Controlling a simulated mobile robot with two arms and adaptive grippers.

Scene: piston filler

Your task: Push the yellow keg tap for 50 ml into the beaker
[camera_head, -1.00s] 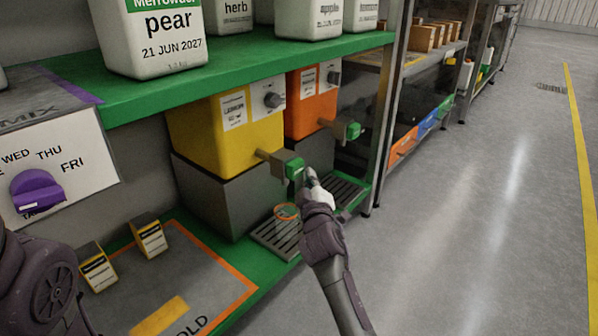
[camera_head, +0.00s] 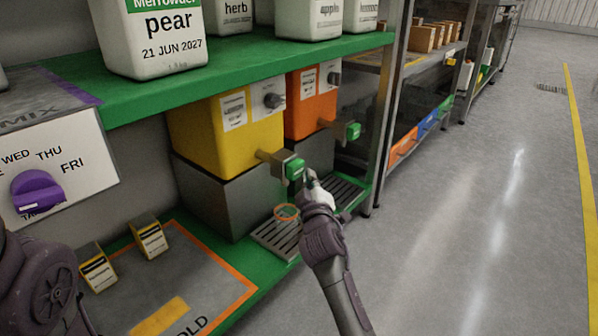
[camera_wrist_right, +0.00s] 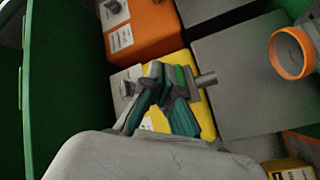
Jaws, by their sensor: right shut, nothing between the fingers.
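The yellow keg (camera_head: 221,139) sits on a grey block on the lower shelf. Its tap (camera_head: 294,169) is a grey spout with a green end facing the aisle. My right gripper (camera_head: 311,178) is shut and empty, its tips close to the green end; I cannot tell whether they touch. In the right wrist view, the shut fingers (camera_wrist_right: 167,78) cover part of the yellow keg and the green tap piece (camera_wrist_right: 182,78). The beaker (camera_head: 287,213), with an orange rim, stands on the drip grate below the tap; it also shows in the wrist view (camera_wrist_right: 291,54). My left gripper is out of view.
An orange keg (camera_head: 310,108) with its own green tap (camera_head: 353,131) stands behind the yellow one. A green shelf (camera_head: 240,74) with white jars hangs above. Two small yellow-labelled boxes (camera_head: 150,238) stand at the left. The aisle floor at right is clear.

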